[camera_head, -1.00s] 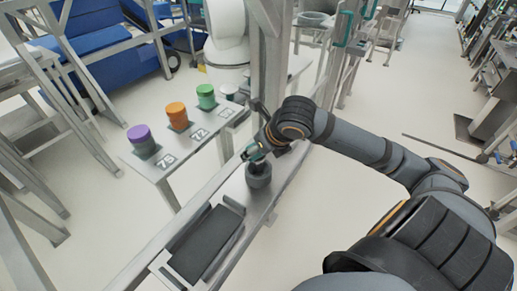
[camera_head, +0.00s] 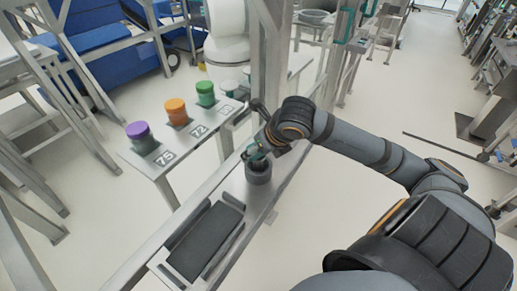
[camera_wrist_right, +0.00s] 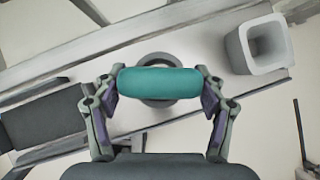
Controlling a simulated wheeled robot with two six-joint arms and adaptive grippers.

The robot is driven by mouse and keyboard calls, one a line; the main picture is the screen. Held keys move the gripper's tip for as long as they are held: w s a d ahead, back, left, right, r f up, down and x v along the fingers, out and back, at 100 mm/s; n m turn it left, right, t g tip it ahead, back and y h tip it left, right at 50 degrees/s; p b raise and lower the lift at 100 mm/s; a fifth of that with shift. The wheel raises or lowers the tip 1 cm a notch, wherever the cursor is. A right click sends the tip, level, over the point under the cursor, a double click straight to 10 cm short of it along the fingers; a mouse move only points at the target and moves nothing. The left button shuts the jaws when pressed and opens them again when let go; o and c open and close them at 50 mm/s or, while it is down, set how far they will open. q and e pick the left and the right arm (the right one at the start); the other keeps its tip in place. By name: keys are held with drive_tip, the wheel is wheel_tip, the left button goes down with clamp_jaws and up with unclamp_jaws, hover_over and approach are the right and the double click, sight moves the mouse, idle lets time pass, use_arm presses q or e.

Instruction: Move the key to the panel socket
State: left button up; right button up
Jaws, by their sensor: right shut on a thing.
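My right gripper (camera_head: 257,153) is over the narrow metal bench. In the right wrist view its two fingers (camera_wrist_right: 161,88) are shut on the ends of a teal, rounded bar (camera_wrist_right: 160,83), which I take to be the key's handle. A grey round cup (camera_head: 258,175) stands upright on the bench directly below the gripper. In the wrist view its grey rim (camera_wrist_right: 158,58) shows behind the bar. I cannot tell whether the key's lower end is inside the cup. I cannot identify the panel socket for certain. My left gripper is not in view.
A dark tray (camera_head: 205,240) lies on the near bench. Purple (camera_head: 139,137), orange (camera_head: 176,110) and green (camera_head: 205,93) canisters stand on a numbered side table to the left. A metal post (camera_head: 270,60) rises just behind the gripper. A square hollow grey end (camera_wrist_right: 258,45) shows right in the wrist view.

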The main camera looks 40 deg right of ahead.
drive_tip(key=shift+f+b, duration=0.9)
drive_tip(key=shift+f, duration=0.3)
drive_tip(key=o, duration=1.4)
drive_tip(key=shift+o, duration=0.3)
wheel_tip(320, 180, up, 9)
drive_tip(key=p, duration=0.8)
drive_tip(key=shift+r+p, duration=0.1)
drive_tip(key=shift+p, duration=0.25)
